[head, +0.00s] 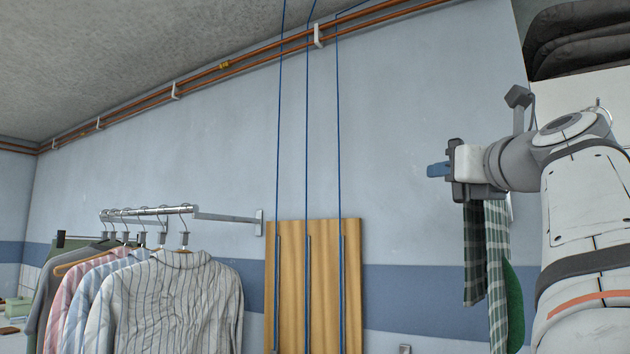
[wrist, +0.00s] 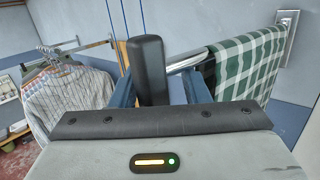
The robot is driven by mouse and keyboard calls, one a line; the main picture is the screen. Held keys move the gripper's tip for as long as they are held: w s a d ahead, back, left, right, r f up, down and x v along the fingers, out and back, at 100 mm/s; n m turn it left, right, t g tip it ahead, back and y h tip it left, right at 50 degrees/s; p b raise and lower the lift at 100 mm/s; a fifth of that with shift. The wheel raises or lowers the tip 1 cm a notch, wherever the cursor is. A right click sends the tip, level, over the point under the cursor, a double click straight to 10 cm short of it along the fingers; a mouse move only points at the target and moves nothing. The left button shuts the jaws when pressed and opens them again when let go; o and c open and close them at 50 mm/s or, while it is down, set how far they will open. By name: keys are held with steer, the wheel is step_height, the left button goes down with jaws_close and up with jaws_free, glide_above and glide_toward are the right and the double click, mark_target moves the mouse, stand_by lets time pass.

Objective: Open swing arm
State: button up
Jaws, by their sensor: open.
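The swing arm is a chrome bar (wrist: 187,60) in the wrist view. It runs from a wall plate (wrist: 287,24) at the right toward a black upright grip (wrist: 150,65) in the middle. A green and white plaid cloth (wrist: 243,66) hangs over the bar. My gripper (wrist: 160,88) is open, with one blue finger on each side of the black grip. I cannot tell whether either finger touches it. In the head view my gripper (head: 437,169) is at the right, above the hanging cloth (head: 485,245), and the bar is mostly hidden there.
A wall rail (head: 160,212) with several shirts (head: 170,300) on hangers is at the left. A wooden board (head: 290,290) with blue cords (head: 307,150) stands in the middle. Copper pipes (head: 250,60) run high along the wall.

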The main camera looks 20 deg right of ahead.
steer(key=s+d+f+b, duration=0.2)
steer(key=s+d+f, duration=0.1)
steer(key=s, duration=0.3)
steer(key=shift+f, duration=0.2)
stand_by(0.4)
stand_by(0.5)
